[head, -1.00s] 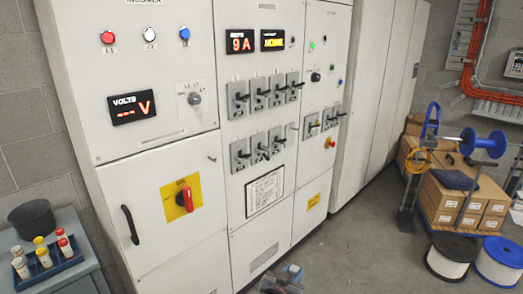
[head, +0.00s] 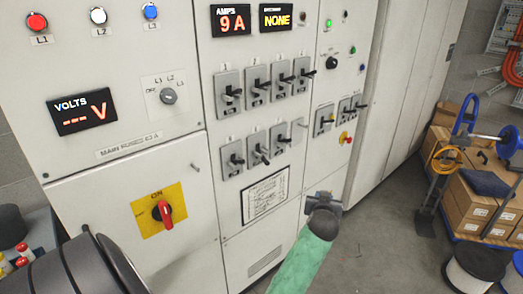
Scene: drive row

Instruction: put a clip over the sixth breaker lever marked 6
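The sixth breaker (head: 257,149) is second from the left in the lower row of the white cabinet; its dark lever sticks out down and to the right. The number labels are too small to read surely. No clip can be made out on it. My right gripper (head: 325,202) is in front of the cabinet, low and to the right of the breakers, apart from them. My wrist hides its fingers, so I cannot tell whether it holds anything. My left arm (head: 78,268) shows as a dark grey cylinder at the bottom left; its gripper is out of view.
Neighbouring levers (head: 232,154) stand close on both sides, with another row (head: 257,86) above. A red rotary switch (head: 162,211) protrudes at lower left. Boxes and cable reels (head: 473,268) stand at right.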

